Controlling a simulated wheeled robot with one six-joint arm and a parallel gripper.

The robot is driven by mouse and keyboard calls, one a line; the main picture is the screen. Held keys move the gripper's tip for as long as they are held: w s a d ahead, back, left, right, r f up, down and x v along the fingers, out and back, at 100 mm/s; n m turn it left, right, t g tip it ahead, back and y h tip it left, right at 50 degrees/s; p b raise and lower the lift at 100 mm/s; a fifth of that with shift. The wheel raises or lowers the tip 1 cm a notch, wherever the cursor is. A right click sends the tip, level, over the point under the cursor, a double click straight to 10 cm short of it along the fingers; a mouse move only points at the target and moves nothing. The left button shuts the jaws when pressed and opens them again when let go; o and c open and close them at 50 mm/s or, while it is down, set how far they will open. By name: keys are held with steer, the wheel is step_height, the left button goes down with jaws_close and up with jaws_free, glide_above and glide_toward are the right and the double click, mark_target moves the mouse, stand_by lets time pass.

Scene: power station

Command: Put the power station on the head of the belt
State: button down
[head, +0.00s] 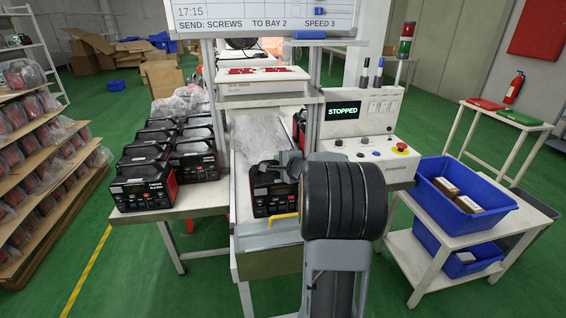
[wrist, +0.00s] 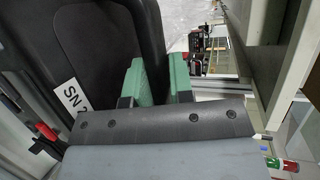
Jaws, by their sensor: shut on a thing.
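A black power station (head: 272,192) with red trim is at the near end of the belt (head: 258,137). I cannot tell whether it touches the belt or hangs just above it. My gripper (head: 277,168) is at its top and shut on it, apparently at the handle; my arm hides its right side. In the wrist view the power station's dark casing (wrist: 100,35) fills the left, with a white serial label.
Several similar power stations (head: 150,172) stand on a table to the left. A control box (head: 370,150) reading STOPPED is on the right of the belt. A cart with a blue bin (head: 440,179) stands farther right.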

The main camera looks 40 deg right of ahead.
steer(key=shift+w+a+f, duration=0.1)
steer(key=shift+w+a, duration=0.05)
steer(key=shift+w, duration=0.1)
steer(key=shift+f+b, duration=0.9)
steer(key=shift+f, duration=0.6)
steer(key=c, duration=1.4)
jaws_free()
steer(key=shift+f, duration=0.3)
steer(key=o, duration=0.4)
steer(key=shift+s, duration=0.1)
steer(key=shift+s+r, duration=0.1)
